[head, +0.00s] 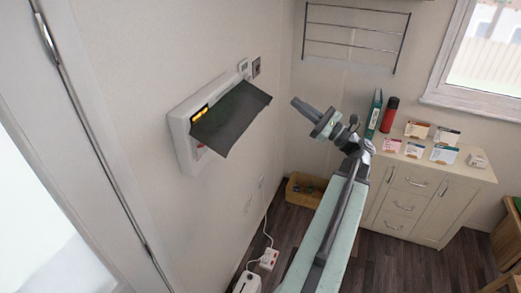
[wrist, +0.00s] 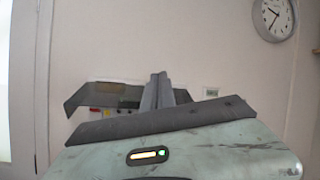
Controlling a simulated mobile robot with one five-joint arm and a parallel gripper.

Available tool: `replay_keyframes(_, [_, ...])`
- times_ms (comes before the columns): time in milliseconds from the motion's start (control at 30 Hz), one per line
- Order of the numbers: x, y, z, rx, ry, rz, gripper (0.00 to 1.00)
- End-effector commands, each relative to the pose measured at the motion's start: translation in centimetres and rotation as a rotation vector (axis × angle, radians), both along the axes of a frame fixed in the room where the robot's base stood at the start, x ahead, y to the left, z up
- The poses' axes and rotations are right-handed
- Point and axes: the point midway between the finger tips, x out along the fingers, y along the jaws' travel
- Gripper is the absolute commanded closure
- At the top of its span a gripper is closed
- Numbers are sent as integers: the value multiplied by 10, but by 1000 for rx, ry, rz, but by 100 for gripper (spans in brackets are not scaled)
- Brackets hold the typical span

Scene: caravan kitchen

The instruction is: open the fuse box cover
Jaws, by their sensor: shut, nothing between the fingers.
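The white fuse box (head: 181,128) is mounted on the left wall in the head view. Its dark cover (head: 232,118) is hinged up and sticks out from the box, so the cover stands open. A yellow-lit strip and a red part show on the box front beside and under it. My gripper (head: 297,103) is shut and empty, in the air to the right of the cover and apart from it. In the wrist view the shut fingers (wrist: 158,90) point at the wall, and the cover (wrist: 90,97) shows behind them, mostly to their left, with part hidden.
A small thermostat (head: 244,67) and a switch (head: 256,67) are on the wall above the cover. A cabinet (head: 425,190) with cards, a binder and a red bottle stands right. A basket (head: 303,190), a white cable and a power strip (head: 269,258) are on the floor.

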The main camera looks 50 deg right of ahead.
Motion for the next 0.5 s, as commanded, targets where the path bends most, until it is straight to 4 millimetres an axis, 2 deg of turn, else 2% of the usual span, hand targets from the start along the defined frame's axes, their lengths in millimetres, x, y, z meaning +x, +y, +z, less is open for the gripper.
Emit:
replay_keyframes(33, [5,2,-44,106,-25,55,100])
replay_keyframes(100, [10,5,-65,229,-63,126,100])
replay_keyframes(200, [18,11,-99,312,-113,191,100])
replay_keyframes(400, [40,29,-171,324,-149,250,100])
replay_keyframes(500, [49,36,-190,324,-145,267,100])
